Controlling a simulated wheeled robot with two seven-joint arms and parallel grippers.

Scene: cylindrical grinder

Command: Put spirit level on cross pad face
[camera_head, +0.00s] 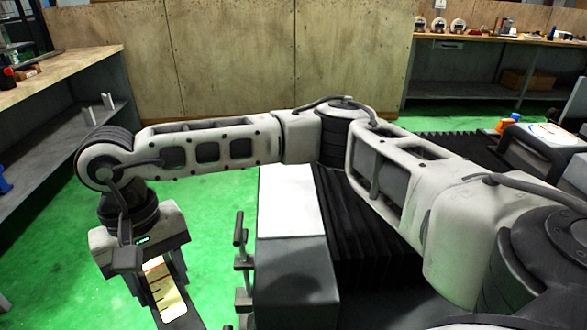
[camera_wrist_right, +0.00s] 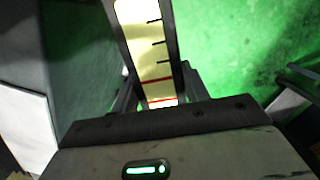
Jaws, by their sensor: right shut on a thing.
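The spirit level (camera_head: 170,296), a dark-framed bar with a pale yellow window, is held in my right gripper (camera_head: 160,278) at the lower left of the head view. In the wrist view the level (camera_wrist_right: 148,45) shows black marks and two red lines, with its lower end between the fingers (camera_wrist_right: 160,98). The gripper is shut on it, above the green floor and left of the machine. A white-topped block with red and blue marks (camera_head: 553,134) sits at the far right. I cannot tell whether it bears the cross pad face. My left gripper is not in view.
A grey machine block with a white top (camera_head: 291,200) stands right of the gripper, beside black ribbed covers (camera_head: 355,240). Dark handles (camera_head: 240,245) stick out on its left side. A workbench (camera_head: 60,75) stands at the left. Green floor lies open between them.

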